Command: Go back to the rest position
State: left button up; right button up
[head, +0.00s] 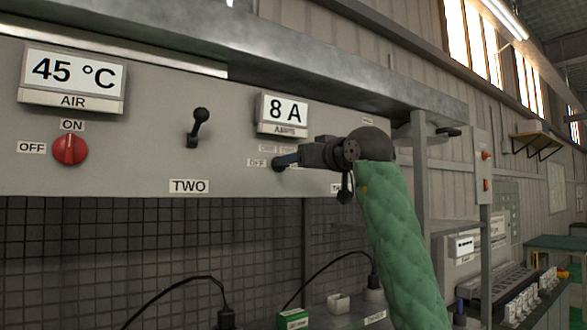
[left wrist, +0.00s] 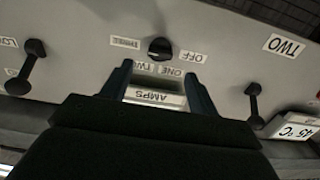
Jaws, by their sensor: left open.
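My left gripper (head: 284,160) reaches in front of the control panel (head: 235,150), below the 8 A AMPS display (head: 283,113). Its arm, in a green padded sleeve, rises from the lower right. In the left wrist view the gripper (left wrist: 158,70) is open, with its two fingers apart and nothing between their tips. A black rotary knob (left wrist: 160,48), labelled OFF, ONE, TWO and THREE, shows just beyond the fingertips, apart from them in that view. In the head view the gripper partly covers the knob's labels. My right gripper is not in view.
A black lever (head: 198,127) stands above the TWO label, left of the gripper. Another lever (left wrist: 30,67) is on its other side. A red ON/OFF switch (head: 70,149) and a 45 °C display (head: 73,72) are farther left. A metal ledge (head: 300,55) runs above the panel.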

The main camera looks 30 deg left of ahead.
pick_arm(q)
jog(key=shift+v, duration=0.8)
